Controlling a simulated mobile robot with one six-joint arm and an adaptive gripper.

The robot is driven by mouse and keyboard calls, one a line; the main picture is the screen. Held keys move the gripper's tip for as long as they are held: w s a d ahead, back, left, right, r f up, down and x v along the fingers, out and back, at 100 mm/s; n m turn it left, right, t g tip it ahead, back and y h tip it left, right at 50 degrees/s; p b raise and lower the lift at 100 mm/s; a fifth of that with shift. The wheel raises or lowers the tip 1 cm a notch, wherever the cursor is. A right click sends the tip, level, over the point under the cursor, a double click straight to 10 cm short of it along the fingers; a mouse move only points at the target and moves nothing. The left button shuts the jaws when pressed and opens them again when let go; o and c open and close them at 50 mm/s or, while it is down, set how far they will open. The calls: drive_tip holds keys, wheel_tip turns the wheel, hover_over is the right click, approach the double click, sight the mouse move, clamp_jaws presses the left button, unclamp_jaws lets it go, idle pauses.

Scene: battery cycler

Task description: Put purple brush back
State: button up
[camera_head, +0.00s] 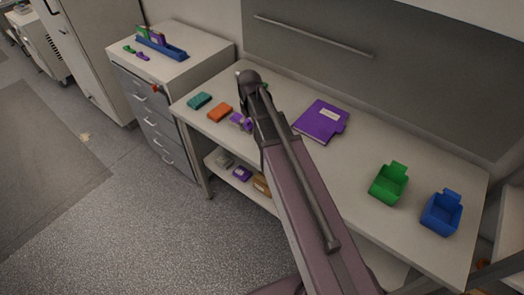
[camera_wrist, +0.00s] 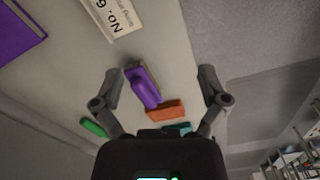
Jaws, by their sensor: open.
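A purple object (camera_wrist: 145,88) that looks like the brush lies on the workbench, with a tan edge under its far end. In the head view it shows as a small purple piece (camera_head: 238,121) left of my arm, partly hidden by it. In the wrist view my gripper (camera_wrist: 161,78) is open, its two fingers spread to either side of the purple object. The gripper appears empty; whether it touches the object I cannot tell. In the head view my gripper is hard to make out at the end of my arm.
Orange (camera_head: 220,112) and teal (camera_head: 199,100) blocks lie to the left. A blue rack (camera_head: 174,51) with upright pieces sits on the drawer cabinet (camera_head: 201,43). A green piece (camera_wrist: 93,127) lies nearby.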

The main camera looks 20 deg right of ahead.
drive_tip(key=s+m, duration=0.3)
drive_tip(key=s, duration=1.1)
drive_tip(key=shift+d, duration=0.15)
